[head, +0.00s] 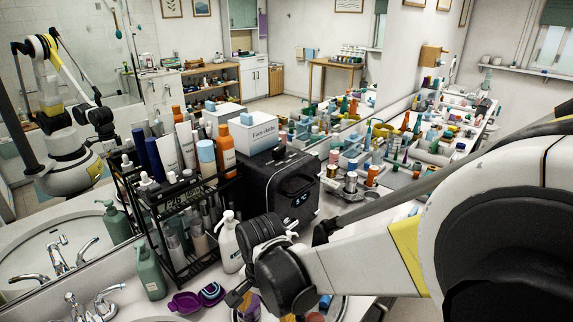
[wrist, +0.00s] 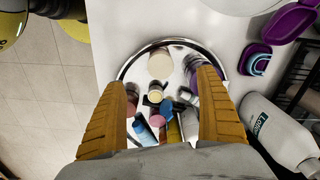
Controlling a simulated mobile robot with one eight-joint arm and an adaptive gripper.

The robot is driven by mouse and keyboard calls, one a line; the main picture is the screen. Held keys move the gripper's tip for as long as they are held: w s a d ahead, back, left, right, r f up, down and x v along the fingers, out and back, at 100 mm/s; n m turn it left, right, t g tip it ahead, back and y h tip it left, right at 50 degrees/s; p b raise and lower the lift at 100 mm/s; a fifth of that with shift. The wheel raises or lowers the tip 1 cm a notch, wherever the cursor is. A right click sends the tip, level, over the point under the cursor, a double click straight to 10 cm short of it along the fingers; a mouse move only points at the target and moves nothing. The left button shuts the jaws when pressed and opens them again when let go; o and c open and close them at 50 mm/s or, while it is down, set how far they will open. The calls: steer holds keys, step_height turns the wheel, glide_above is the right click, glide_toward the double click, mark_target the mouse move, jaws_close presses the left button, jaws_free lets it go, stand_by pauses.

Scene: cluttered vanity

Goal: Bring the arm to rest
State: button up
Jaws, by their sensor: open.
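My gripper (wrist: 163,82) is open, with its two orange-brown fingers wide apart and no object held between them in the wrist view. It hangs over a round metal-rimmed tray (wrist: 129,65) of small bottles and jars. The gap between the fingers looks down on a cream-topped jar (wrist: 160,66) and several smaller items. Whether the fingertips touch any of these I cannot tell. In the head view my arm comes in from the right and bends down to the counter, and its wrist hides most of the tray.
A lotion bottle (wrist: 277,132) and purple dishes (wrist: 292,23) stand close to the tray. A black rack (head: 180,225) of bottles and a black box (head: 282,187) stand behind my wrist. Bare floor (wrist: 45,110) lies beyond the counter edge.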

steer(key=s+d+r+n+t+b, duration=0.1)
steer(key=d+r, duration=0.5)
steer(key=d, duration=0.6)
steer(key=s+d+r+n+t+b, duration=0.2)
steer(key=s+d+r+n+t, duration=0.2)
steer(key=d, duration=0.9)
step_height(320, 180, up, 2)
steer(key=shift+s+t, duration=0.35)
steer(key=shift+t, duration=0.65)
steer(key=shift+d, duration=0.1)
